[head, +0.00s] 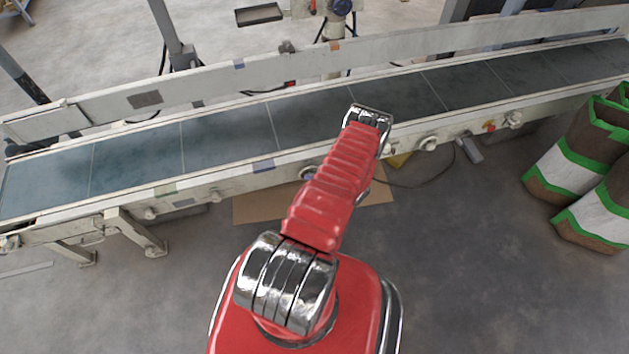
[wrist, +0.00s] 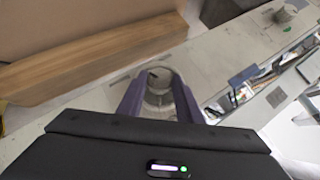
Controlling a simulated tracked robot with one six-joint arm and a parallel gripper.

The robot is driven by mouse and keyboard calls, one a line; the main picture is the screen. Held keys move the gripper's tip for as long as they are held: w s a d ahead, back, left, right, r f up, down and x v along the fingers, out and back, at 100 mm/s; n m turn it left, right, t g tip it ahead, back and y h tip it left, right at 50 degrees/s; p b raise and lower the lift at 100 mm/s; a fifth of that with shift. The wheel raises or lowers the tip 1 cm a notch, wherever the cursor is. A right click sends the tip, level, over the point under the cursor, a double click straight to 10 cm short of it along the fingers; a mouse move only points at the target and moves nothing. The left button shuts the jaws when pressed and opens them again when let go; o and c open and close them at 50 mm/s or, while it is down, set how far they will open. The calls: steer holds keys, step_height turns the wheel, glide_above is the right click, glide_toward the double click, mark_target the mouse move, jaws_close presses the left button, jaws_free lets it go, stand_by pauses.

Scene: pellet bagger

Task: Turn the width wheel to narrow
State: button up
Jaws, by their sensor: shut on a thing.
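The width wheel (wrist: 158,78) is a small pale, round knob on the side rail of the conveyor in the wrist view. My gripper (wrist: 158,98) has its purple fingers on either side of the wheel and is shut on it. The wheel's lower part is hidden between the fingers and behind the gripper body. In the head view my red arm reaches to the near side of the conveyor (head: 228,143) and hides most of the gripper and wheel. The wheel's setting cannot be read.
A brown board (wrist: 95,72) lies beside the rail. In the head view, brown bags with green bands (head: 585,160) stand at the right. The floor in front is mostly clear.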

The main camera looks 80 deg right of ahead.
steer(key=shift+s+d, duration=0.4)
steer(key=shift+d, duration=0.05)
steer(key=o, duration=0.8)
steer(key=shift+r+t, duration=0.1)
steer(key=shift+t, duration=0.2)
steer(key=shift+c, duration=0.2)
steer(key=shift+o, duration=1.4)
steer(key=shift+w+a, duration=0.1)
steer(key=shift+a, duration=0.05)
steer(key=shift+w+a, duration=0.1)
steer(key=v, duration=1.3)
steer(key=shift+s+r, duration=0.2)
steer(key=shift+s, duration=0.1)
steer(key=shift+a+f, duration=0.1)
steer(key=shift+a, duration=0.05)
